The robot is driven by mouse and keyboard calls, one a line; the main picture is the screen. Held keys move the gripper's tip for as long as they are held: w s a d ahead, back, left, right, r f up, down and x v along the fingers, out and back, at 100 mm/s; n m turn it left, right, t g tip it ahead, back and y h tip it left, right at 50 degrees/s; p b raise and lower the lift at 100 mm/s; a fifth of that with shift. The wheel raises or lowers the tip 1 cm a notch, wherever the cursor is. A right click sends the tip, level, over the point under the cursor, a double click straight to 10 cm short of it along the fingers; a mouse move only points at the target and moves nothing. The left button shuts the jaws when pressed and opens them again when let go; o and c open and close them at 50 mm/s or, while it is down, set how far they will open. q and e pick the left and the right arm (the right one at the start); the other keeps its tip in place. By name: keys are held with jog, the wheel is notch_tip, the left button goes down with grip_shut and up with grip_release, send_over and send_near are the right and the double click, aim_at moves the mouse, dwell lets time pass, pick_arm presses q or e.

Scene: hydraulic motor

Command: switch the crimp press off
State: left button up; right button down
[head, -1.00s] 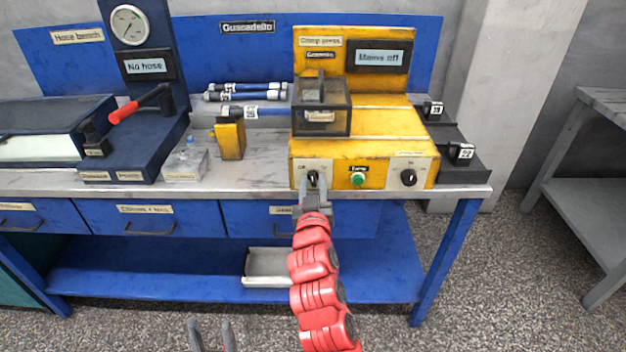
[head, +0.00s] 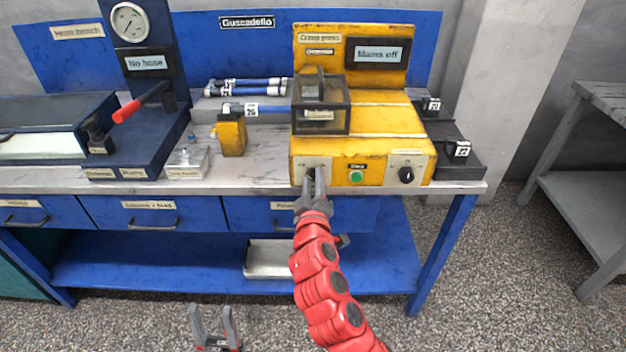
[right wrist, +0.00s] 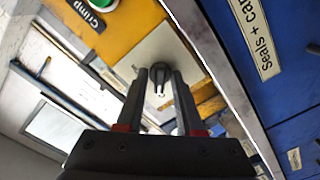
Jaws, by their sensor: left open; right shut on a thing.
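The yellow crimp press (head: 375,146) stands on the right part of the bench, and its display (head: 377,54) reads "Mains off". My right gripper (head: 314,178), on the red arm, is shut on the left knob. In the right wrist view the dark knob (right wrist: 160,78) shows between the two fingers. My left gripper (head: 213,318) is open and empty, low in front of the bench.
A hose bench with a red-handled lever (head: 127,111) stands at the left. Black holders (head: 452,158) sit right of the press. The lower shelf holds a tray (head: 268,262).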

dwell(0.4)
jog(key=c, duration=0.9)
grip_release()
jog(key=shift+o, duration=0.2)
jog(key=s+p, duration=0.2)
jog(key=s, duration=1.5)
jog(key=shift+s, duration=0.2)
